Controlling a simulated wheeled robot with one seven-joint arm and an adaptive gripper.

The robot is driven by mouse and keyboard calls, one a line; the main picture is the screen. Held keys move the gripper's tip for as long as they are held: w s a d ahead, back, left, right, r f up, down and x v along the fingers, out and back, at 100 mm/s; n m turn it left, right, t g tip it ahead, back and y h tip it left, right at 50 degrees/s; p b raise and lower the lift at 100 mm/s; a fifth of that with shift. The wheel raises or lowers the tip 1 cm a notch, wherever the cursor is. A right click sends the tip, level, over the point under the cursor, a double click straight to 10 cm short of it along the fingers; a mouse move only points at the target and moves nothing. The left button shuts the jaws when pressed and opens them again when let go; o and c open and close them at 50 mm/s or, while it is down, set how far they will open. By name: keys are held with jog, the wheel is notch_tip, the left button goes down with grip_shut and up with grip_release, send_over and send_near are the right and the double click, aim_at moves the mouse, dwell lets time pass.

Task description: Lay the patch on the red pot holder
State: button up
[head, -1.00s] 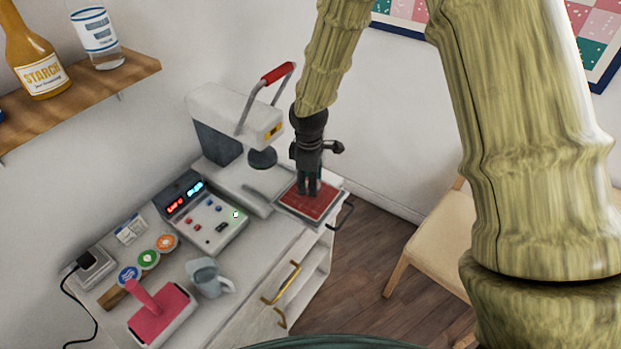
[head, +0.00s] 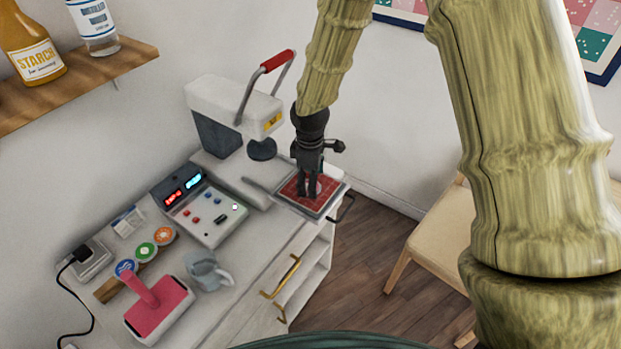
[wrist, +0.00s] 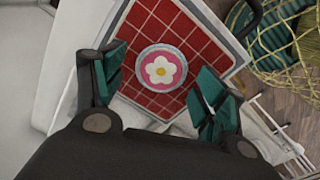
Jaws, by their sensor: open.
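The red pot holder (wrist: 178,33) is square with a pale grid and lies on a grey tray-like plate at the right end of the cabinet top; the head view also shows it (head: 325,205). The patch (wrist: 161,68) is round, pink with a white flower and a grey rim, and lies flat on the pot holder. My gripper (wrist: 157,92) is open, with one teal-padded finger on each side of the patch and apart from it. In the head view my gripper (head: 308,193) points down over the pot holder and hides most of the patch.
A white heat press (head: 235,105) with a red-handled lever stands just left of the pot holder. A control box (head: 205,210), a grey jug (head: 207,272), a pink roller (head: 158,308) and several round badges sit farther left. A chair (head: 440,240) stands right of the cabinet.

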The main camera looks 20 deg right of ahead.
notch_tip(320, 180, up, 12)
jog(key=shift+s+a, duration=0.15)
jog(key=shift+s, duration=0.15)
dwell(0.5)
dwell(0.3)
